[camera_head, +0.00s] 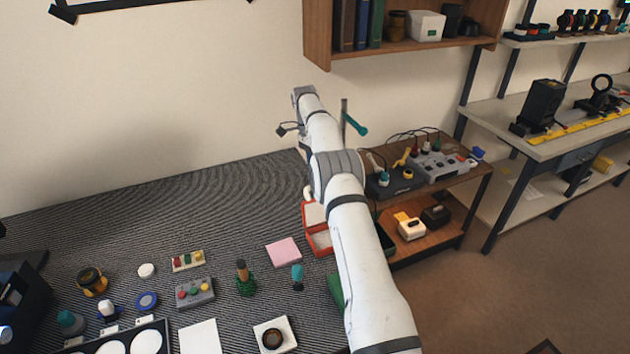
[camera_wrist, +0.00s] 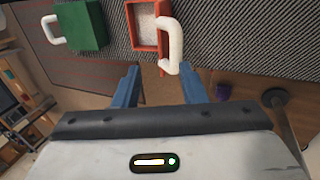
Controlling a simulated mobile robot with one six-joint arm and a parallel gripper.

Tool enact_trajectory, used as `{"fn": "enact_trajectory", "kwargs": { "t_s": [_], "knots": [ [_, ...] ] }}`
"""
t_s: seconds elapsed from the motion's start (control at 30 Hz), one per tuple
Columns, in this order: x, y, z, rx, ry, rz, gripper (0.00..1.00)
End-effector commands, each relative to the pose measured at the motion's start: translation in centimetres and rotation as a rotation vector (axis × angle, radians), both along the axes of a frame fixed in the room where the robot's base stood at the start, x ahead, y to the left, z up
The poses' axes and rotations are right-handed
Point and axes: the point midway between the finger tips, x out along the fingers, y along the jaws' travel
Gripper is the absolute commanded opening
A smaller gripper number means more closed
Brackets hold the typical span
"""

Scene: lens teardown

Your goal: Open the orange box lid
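The orange box (camera_head: 322,252) is on the striped mat, partly hidden behind my arm. Its lid (camera_head: 314,213) appears raised, with a pale inner face showing. In the wrist view the orange box (camera_wrist: 132,20) shows a pale speckled inside, and the lid (camera_wrist: 163,66) is seen nearly edge-on. A white handle (camera_wrist: 176,45) sits on the lid's outer side. My gripper (camera_wrist: 160,70) is open, its two blue fingers apart and empty. The handle's near end appears between the fingertips in the picture; I cannot tell whether they touch. In the head view the gripper cannot be made out.
A green box (camera_wrist: 83,25) with a white handle (camera_wrist: 50,30) stands beside the orange one. A pink pad (camera_head: 284,251), a teal-topped tool (camera_head: 297,276) and several small parts lie on the mat (camera_head: 120,225). A wooden shelf unit (camera_head: 440,225) with devices stands to the right.

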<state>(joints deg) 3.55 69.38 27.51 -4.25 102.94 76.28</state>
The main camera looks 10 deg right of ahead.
Motion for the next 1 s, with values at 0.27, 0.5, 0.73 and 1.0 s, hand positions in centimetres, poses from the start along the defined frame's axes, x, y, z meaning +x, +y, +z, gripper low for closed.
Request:
{"fn": "enact_trajectory", "kwargs": {
  "t_s": [0.27,0.5,0.73,1.0],
  "knots": [
    [0.0,-0.1,3.0,0.000,0.001,-0.001,0.38],
    [0.0,-0.1,3.2,0.001,0.002,0.000,0.38],
    [-0.2,0.0,4.4,0.010,-0.011,0.027,0.38],
    [-2.0,0.8,10.5,0.061,-0.081,0.194,0.38]
  ]
}}
